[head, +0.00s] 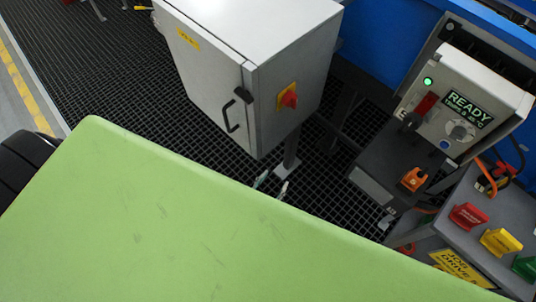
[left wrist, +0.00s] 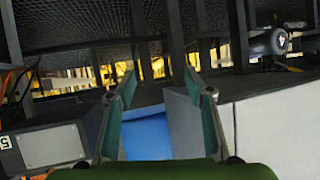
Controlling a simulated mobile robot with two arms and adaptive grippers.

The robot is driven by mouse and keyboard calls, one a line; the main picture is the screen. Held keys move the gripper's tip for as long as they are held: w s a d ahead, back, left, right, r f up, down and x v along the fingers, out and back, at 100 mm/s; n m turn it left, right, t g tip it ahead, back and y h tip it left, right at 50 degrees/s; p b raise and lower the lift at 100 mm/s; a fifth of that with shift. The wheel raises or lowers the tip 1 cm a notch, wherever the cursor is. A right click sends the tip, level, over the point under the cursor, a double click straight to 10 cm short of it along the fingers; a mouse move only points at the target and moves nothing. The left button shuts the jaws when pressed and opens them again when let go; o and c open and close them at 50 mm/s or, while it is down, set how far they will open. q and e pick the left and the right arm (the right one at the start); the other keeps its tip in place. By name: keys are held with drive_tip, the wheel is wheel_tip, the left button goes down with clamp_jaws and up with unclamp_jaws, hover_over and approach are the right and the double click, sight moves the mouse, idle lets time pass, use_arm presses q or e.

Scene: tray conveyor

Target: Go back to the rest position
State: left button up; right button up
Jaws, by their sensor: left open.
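My left gripper (head: 273,185) shows only as two thin fingertips past the edge of a large green surface of my own body, which hides the rest of it. The tips are apart, just below the grey cabinet (head: 205,85) and left of the control box (head: 465,105). In the left wrist view the gripper (left wrist: 160,88) has its two green-padded fingers spread, with nothing held between them. A blue surface (left wrist: 148,136) shows beyond the gap. My right gripper is in neither view.
The cabinet has a red knob (head: 289,99) facing right. The control box reads READY with a green light. Red, yellow and green blocks (head: 499,241) stand on a grey unit at lower right. Dark grating floor (head: 110,75) is open at upper left. A pale panel (left wrist: 275,130) is close on the wrist view's right.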

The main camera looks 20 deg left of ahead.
use_arm(q)
drive_tip(key=shift+s+f, duration=0.15)
drive_tip(key=shift+f, duration=0.05)
idle(0.5)
drive_tip(key=s+a+f+m+g+h, duration=0.1)
drive_tip(key=s+f+g, duration=0.4)
drive_tip(key=s+f, duration=0.65)
drive_tip(key=s+a+f+g, duration=0.3)
drive_tip(key=s, duration=0.7)
drive_tip(key=s+a+f+g+y, duration=0.1)
drive_tip(key=s+a+f+g, duration=0.2)
drive_tip(key=s, duration=0.8)
drive_tip(key=shift+a+f+g, duration=0.4)
drive_tip(key=shift+a+f, duration=0.25)
drive_tip(key=shift+f, duration=0.05)
